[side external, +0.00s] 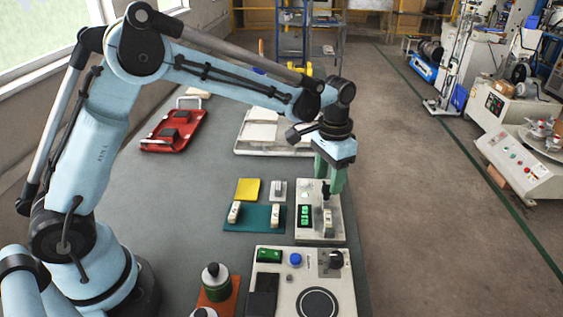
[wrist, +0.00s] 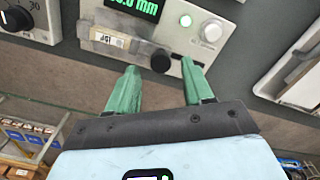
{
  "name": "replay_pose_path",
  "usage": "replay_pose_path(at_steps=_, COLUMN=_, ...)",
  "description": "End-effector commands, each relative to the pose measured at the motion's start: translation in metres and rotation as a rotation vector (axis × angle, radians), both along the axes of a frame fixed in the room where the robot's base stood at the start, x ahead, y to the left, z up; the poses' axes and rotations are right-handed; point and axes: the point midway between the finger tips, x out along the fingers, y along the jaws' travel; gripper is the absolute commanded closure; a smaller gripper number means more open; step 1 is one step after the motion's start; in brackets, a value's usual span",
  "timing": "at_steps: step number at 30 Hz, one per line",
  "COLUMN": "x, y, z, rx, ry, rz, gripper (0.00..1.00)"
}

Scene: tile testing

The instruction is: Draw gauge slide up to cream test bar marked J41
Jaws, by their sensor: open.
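The gauge (side external: 310,188) is a pale box with a green readout, near the table's right edge. In the wrist view its readout (wrist: 135,6) ends in "0 mm". A cream test bar (wrist: 103,38) with a small dark mark, hard to read, lies at the gauge's front. The grey gauge slide (wrist: 138,47) appears just right of the bar; I cannot tell whether they touch. A black knob (wrist: 160,61) sits at the slide's right end. My gripper (wrist: 160,66) is open, its green fingers on either side of the knob, apparently not gripping it. It points down over the gauge in the side view (side external: 328,190).
A teal mat (side external: 255,222) left of the gauge holds two more cream bars. A yellow pad (side external: 248,188) and a small grey block (side external: 278,190) lie behind it. A control panel (side external: 300,262) stands in front. A red tray (side external: 175,130) is at the back left.

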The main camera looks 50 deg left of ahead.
Motion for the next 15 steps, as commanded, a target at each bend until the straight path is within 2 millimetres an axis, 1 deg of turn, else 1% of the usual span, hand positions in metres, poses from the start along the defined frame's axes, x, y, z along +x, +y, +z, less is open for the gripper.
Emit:
replay_pose_path(at_steps=9, x=0.0, y=0.0, z=0.023, rx=0.0, ry=0.0, rz=0.0, gripper=0.49)
replay_pose_path(at_steps=15, x=0.0, y=0.0, z=0.035, rx=0.0, ry=0.0, rz=0.0, gripper=0.49)
